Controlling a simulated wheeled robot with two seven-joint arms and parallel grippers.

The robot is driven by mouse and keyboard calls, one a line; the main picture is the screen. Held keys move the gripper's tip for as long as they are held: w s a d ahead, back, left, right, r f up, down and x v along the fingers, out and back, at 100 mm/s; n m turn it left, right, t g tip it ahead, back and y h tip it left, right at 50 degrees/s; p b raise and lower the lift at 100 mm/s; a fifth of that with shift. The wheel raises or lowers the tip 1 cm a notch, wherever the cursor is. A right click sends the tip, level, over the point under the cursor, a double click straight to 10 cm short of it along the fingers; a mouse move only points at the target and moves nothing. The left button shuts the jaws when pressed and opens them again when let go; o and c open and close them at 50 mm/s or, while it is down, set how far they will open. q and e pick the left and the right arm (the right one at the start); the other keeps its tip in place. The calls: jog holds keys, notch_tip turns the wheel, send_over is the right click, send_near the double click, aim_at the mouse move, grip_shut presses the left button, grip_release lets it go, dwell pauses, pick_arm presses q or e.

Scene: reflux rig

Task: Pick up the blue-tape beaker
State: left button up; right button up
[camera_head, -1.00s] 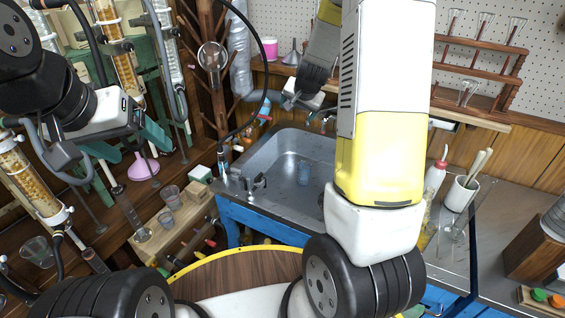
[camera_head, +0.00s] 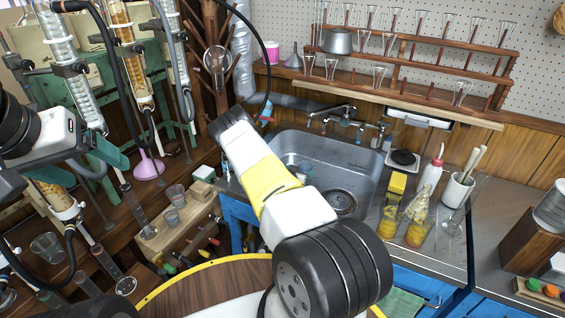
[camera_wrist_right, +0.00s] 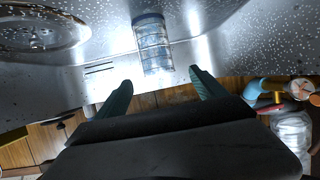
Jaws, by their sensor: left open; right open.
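The blue-tape beaker (camera_wrist_right: 153,45) is a clear vessel with a blue band at its rim, in the metal sink, ahead of my right gripper. In the head view a small part of the beaker (camera_head: 305,168) shows beside my right forearm, which covers the rest. My right gripper (camera_wrist_right: 161,80) is open and empty, its two dark green fingertips apart and short of the beaker. Its fingers are hidden in the head view. My left gripper (camera_head: 106,160) is open at the left, near the glass columns, away from the sink.
The sink (camera_head: 360,170) has a round drain and taps at its back edge. Flasks with yellow liquid (camera_head: 402,228) and a white squeeze bottle (camera_head: 430,178) stand at its right. Small beakers (camera_head: 174,205) stand on a wooden block to the left. A glassware rack (camera_head: 410,45) hangs behind.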

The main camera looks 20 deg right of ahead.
aim_at(307, 165)
jog(key=x, duration=0.7)
jog(key=shift+w+d+f, duration=0.1)
jog(key=shift+d+f, duration=0.05)
jog(key=shift+d, duration=0.25)
jog(key=c, duration=1.7)
jog(key=shift+c, duration=0.2)
jog(key=shift+r, duration=0.2)
